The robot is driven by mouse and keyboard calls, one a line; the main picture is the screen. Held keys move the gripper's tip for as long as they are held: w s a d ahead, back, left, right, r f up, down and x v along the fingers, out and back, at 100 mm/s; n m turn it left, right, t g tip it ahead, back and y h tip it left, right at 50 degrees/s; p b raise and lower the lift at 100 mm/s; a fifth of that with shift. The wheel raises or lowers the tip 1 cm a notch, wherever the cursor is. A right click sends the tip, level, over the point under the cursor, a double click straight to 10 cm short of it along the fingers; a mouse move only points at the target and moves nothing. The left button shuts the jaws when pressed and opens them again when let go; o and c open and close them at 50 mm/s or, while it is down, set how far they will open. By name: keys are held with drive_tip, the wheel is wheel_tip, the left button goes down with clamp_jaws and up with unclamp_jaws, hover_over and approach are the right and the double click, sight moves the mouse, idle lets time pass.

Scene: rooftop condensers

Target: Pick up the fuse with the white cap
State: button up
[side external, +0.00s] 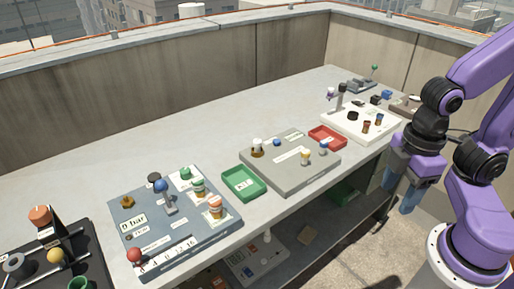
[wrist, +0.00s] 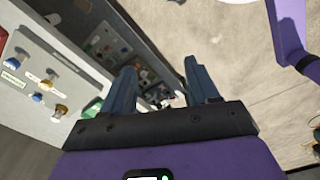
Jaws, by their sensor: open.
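A fuse with a white cap (side external: 257,146) and a brownish body stands upright at the back left of the grey board (side external: 275,176). A smaller piece with a pale cap (side external: 305,156) stands near that board's front; I cannot tell whether it is also a fuse. My gripper (side external: 401,190) is open and empty, pointing down beyond the bench's front edge, to the right of the board and well apart from the fuse. In the wrist view its two fingers (wrist: 160,68) are spread with nothing between them. Small pieces on a board show at the left there, too small to match surely.
A green tray (side external: 243,194) and a red tray (side external: 327,145) flank the grey board. A blue-grey panel (side external: 160,241) with several capped pieces lies left; a white board (side external: 350,125) lies right. A lower shelf (side external: 262,275) holds more items. The back strip of bench is clear.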

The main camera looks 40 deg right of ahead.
drive_tip(key=w+a+r+m+h, duration=0.1)
drive_tip(key=w+a+m, duration=0.2)
drive_tip(key=w+m, duration=0.35)
drive_tip(key=w+a+r+m+t, duration=0.1)
drive_tip(key=w+a+r+m, duration=0.2)
drive_tip(key=w, duration=0.7)
drive_tip(key=w+a+m+h, duration=0.1)
drive_tip(key=w+a+m, duration=0.3)
drive_tip(key=w, duration=0.5)
drive_tip(key=m+h, duration=0.3)
drive_tip(key=m, duration=1.1)
hover_over(258, 141)
drive_tip(key=a, duration=0.2)
wheel_tip(258, 141, down, 13)
drive_tip(key=shift+s+r, duration=0.1)
drive_tip(key=shift+r, duration=0.1)
drive_tip(key=shift+a+x, duration=0.1)
drive_tip(key=shift+x, duration=1.25)
drive_tip(key=shift+a+x, duration=0.15)
drive_tip(key=shift+x, duration=1.15)
drive_tip(key=shift+f, duration=0.1)
